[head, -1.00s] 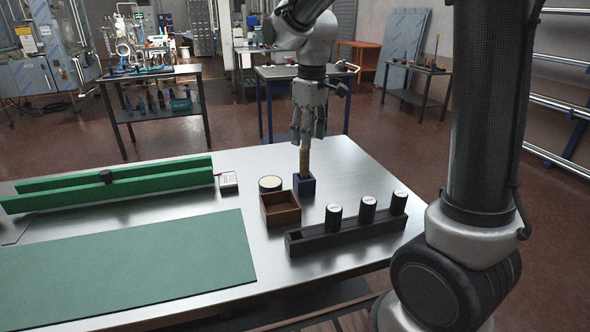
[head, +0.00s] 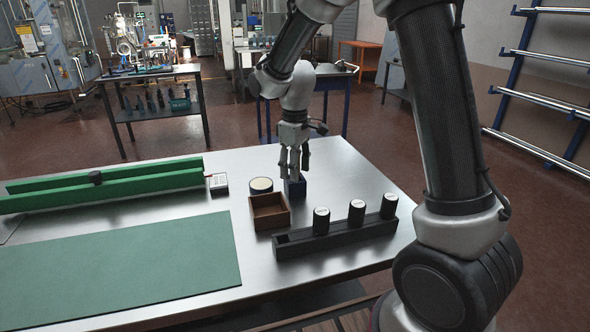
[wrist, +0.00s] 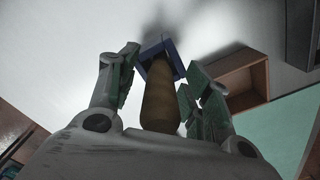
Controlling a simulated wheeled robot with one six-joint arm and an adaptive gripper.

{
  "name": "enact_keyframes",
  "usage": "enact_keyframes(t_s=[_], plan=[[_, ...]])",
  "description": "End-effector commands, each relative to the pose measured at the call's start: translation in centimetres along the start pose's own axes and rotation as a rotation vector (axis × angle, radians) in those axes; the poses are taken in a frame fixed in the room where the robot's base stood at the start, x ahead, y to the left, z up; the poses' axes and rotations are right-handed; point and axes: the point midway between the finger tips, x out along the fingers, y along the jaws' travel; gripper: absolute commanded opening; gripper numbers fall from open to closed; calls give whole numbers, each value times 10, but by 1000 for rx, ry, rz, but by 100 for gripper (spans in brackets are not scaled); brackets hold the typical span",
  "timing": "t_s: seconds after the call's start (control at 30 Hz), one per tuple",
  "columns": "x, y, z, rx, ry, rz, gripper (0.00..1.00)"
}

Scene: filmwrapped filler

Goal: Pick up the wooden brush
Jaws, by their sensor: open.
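The wooden brush (wrist: 160,97) stands handle-up in a small dark blue square holder (head: 296,188) on the metal table. In the wrist view its tan handle rises between my gripper's two fingers, with the blue holder (wrist: 150,50) at its far end. My gripper (head: 294,168) points down over the holder in the head view, and its fingers hide the brush there. In the wrist view my gripper (wrist: 158,82) is open, with a finger on each side of the handle and a visible gap on the left. The brush's lower end is hidden in the holder.
A brown wooden box (head: 270,211) stands close in front of the holder, with a round pale-topped container (head: 261,186) behind it. A black rack (head: 335,239) with three dark cylinders is in front. A green mat (head: 120,265) lies left. The table's right side is clear.

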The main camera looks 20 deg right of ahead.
Motion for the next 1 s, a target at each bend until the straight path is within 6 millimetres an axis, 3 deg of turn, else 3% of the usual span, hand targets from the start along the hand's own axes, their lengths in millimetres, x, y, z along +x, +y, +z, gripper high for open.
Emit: enact_keyframes(t_s=[0.07,0.33,0.67,1.0], plan=[[0,0,0,0,0,0,49],[0,0,0,0,0,0,0],[-5,0,0,0,2,1,0],[-70,1,-1,0,5,2,0]])
